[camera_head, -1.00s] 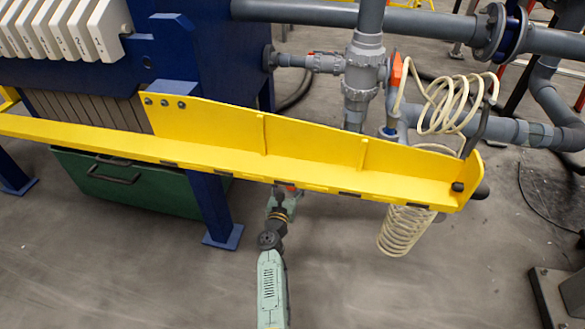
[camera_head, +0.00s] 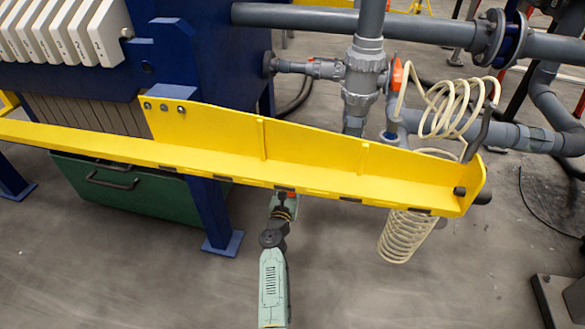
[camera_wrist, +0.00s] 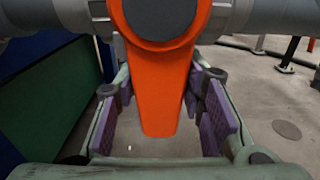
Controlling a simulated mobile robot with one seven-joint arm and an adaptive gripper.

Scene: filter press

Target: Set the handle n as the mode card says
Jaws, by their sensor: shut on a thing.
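An orange handle (camera_wrist: 158,95) fills the middle of the wrist view. It hangs straight down from a round hub with a dark cap on a grey horizontal pipe. My gripper (camera_wrist: 160,112) has its purple pads on either side of this handle and is shut on it. In the head view my gripper (camera_head: 283,206) is under the yellow beam, and its tip is mostly hidden there. A small orange patch (camera_head: 291,191) shows just at the beam's lower edge. I see no lettering on the handle and no mode card.
The yellow beam (camera_head: 310,170) crosses above my gripper. A blue post (camera_head: 208,212) and a green bin (camera_head: 130,195) are on the left. A coiled pale hose (camera_head: 405,237) hangs on the right. Another orange handle (camera_head: 397,76) is on the upright piping behind. The floor in front is clear.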

